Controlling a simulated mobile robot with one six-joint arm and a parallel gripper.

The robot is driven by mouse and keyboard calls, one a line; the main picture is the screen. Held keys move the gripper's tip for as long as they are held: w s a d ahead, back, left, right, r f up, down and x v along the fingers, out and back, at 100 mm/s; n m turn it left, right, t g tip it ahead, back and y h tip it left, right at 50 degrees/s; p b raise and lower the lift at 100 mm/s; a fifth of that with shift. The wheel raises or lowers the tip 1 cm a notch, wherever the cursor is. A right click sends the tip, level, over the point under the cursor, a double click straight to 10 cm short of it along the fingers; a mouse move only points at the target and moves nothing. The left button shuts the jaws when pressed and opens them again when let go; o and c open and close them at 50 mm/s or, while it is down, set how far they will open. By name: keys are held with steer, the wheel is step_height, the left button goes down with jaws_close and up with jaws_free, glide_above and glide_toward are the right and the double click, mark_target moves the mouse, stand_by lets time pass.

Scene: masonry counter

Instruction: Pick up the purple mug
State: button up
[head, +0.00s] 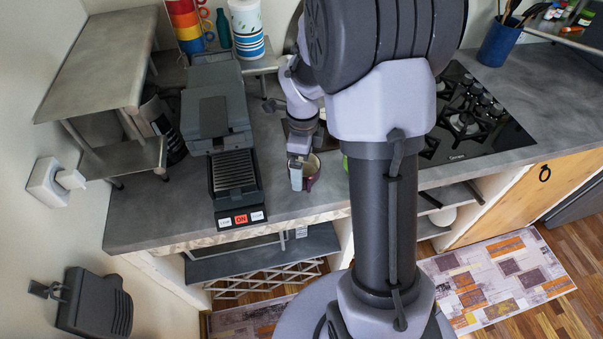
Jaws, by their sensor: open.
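The purple mug (312,178) stands on the grey counter, between the grill appliance and my arm's thick dark link. Part of its pale inside shows, and the gripper hides its left side. My gripper (297,178) points down at the mug's left side and overlaps it in the picture. It is open. Only one finger shows clearly, so I cannot tell whether the jaws are around the mug or beside it, or whether they touch it.
A grill appliance (233,172) stands left of the mug. Stacked coloured mugs (187,22) and a striped canister (248,28) stand at the back. A black gas hob (470,118) and a blue utensil pot (499,45) are to the right. The counter's front edge is close.

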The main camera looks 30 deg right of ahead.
mark_target(304, 176)
steer(key=shift+s+f, duration=0.1)
steer(key=shift+f, duration=0.7)
steer(key=f, duration=0.1)
steer(key=f+b, duration=0.1)
steer(key=f, duration=0.1)
steer(key=f+b, duration=0.1)
steer(key=shift+d+f, duration=0.2)
steer(key=shift+d, duration=0.1)
steer(key=shift+r, duration=0.1)
